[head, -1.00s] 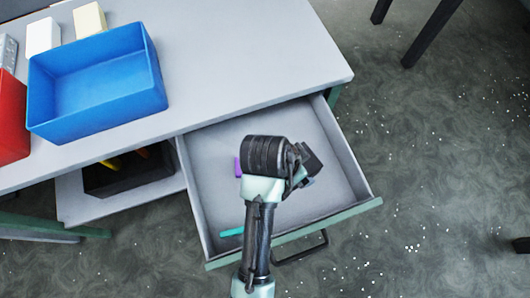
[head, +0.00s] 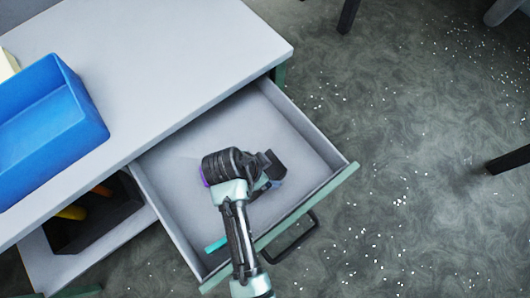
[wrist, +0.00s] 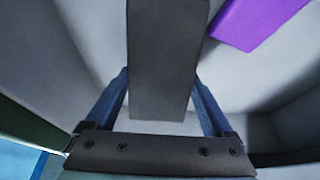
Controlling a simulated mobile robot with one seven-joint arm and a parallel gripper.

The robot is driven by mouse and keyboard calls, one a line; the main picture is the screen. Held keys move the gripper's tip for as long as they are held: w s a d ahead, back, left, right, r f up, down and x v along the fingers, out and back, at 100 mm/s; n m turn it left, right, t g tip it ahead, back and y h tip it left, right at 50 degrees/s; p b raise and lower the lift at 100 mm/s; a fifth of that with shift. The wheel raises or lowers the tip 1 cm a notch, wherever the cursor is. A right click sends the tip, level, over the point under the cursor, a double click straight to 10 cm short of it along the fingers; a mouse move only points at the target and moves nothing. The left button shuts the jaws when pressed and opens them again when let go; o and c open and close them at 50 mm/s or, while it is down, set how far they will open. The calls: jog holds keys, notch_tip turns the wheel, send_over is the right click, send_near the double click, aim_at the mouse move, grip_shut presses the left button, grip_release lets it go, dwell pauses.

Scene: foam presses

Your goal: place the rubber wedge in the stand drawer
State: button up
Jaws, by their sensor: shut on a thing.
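The stand drawer (head: 300,137) is pulled open in the head view, with a pale grey inside and a green front. My gripper (head: 266,182) is over the drawer. In the wrist view my gripper (wrist: 160,85) has its two blue fingers shut on a dark grey block, the rubber wedge (wrist: 165,55). The wedge also shows in the head view (head: 273,163) as a dark shape at the end of my arm. Its height above the drawer floor is hard to tell. My wrist hides part of the drawer.
A purple thing (wrist: 258,20) lies in the drawer near the wedge, and a teal piece (head: 216,244) lies near the drawer's front. A blue bin (head: 45,120) stands on the worktop (head: 170,60). A black box (head: 95,220) sits on the shelf left of the drawer.

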jog(key=shift+f, duration=0.65)
jog(key=o, duration=1.4)
jog(key=shift+f, duration=0.15)
jog(key=p+v, duration=0.1)
jog(key=v, duration=1.1)
jog(key=w+a+r+n+t+y, duration=0.1)
jog(key=w+r+n+t, duration=0.1)
jog(key=w+r+t, duration=0.65)
jog(key=w+r+n+t+y, duration=0.25)
jog(key=w+r, duration=0.65)
jog(key=r, duration=0.9)
notch_tip(320, 180, up, 17)
jog(key=d+n+t, duration=0.1)
jog(key=n+t, duration=0.2)
jog(key=t, duration=0.3)
jog(key=s+d+r+n+t, duration=0.1)
jog(key=s+r+t, duration=0.1)
jog(key=s+r, duration=0.2)
jog(key=s+r+n+t, duration=0.1)
jog(key=s+r+t, duration=0.2)
jog(key=r, duration=0.6)
jog(key=s+d+r+n+t, duration=0.1)
jog(key=s+r+t, duration=0.1)
jog(key=s+r, duration=0.2)
jog(key=shift+s+d+r+t, duration=0.15)
jog(key=shift+r+t, duration=0.05)
jog(key=shift+r, duration=0.5)
jog(key=shift+s+d+r+t, duration=0.15)
jog(key=shift+d+r+t, duration=0.05)
jog(key=shift+r, duration=0.5)
